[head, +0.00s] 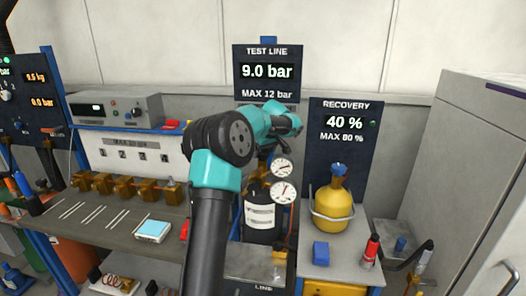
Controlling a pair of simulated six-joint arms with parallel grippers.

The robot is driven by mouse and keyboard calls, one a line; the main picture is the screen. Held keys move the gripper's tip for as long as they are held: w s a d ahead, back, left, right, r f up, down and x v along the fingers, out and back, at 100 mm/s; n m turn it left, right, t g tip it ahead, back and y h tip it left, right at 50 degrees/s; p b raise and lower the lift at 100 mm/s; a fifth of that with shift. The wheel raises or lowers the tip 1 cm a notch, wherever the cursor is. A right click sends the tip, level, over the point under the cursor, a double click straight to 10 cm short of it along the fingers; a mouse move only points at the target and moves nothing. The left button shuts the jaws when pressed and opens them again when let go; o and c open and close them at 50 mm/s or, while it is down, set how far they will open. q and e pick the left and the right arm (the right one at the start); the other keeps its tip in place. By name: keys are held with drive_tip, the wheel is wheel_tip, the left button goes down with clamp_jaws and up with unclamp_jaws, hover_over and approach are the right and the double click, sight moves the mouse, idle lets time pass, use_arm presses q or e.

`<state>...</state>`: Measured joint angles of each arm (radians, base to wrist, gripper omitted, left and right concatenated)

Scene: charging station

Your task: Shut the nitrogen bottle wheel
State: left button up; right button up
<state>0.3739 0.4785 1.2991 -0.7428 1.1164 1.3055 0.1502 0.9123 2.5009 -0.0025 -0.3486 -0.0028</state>
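The nitrogen bottle (262,215) is a dark cylinder with a white label, standing upright behind the bench at the middle. Two round white gauges, an upper one (282,168) and a lower one (283,192), sit at its top, with brass fittings beside them. My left arm rises from the bottom edge and bends over toward the bottle top. My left gripper (268,152) is small and dark, just above the fittings and mostly hidden by my own wrist. I cannot tell whether it touches the wheel or whether its fingers are open. The wheel is not clearly visible. My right gripper is not in view.
The test line display (268,72) reads 9.0 bar, MAX 12 bar. The recovery display (344,140) reads 40 %. A yellow recovery bottle (333,206) stands right of the nitrogen bottle, with a blue block (320,253) and a red-and-black bottle (371,250) before it. A bench (110,235) lies left.

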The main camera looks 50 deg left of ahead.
use_arm(q)
drive_tip(key=c, duration=0.7)
drive_tip(key=shift+m, duration=0.4)
drive_tip(key=m+t, duration=0.1)
drive_tip(key=m, duration=0.2)
drive_tip(key=shift+s+t, duration=0.1)
drive_tip(key=shift+t, duration=0.2)
drive_tip(key=m, duration=0.2)
drive_tip(key=m+t+h, duration=0.1)
drive_tip(key=m, duration=0.1)
drive_tip(key=shift+a+m+h, duration=0.1)
drive_tip(key=shift+m+h, duration=0.2)
drive_tip(key=shift+m, duration=0.1)
drive_tip(key=m+t+h, duration=0.1)
drive_tip(key=m, duration=0.3)
drive_tip(key=m+h, duration=0.2)
drive_tip(key=m, duration=0.3)
drive_tip(key=shift+a, duration=0.1)
drive_tip(key=shift+m, duration=0.3)
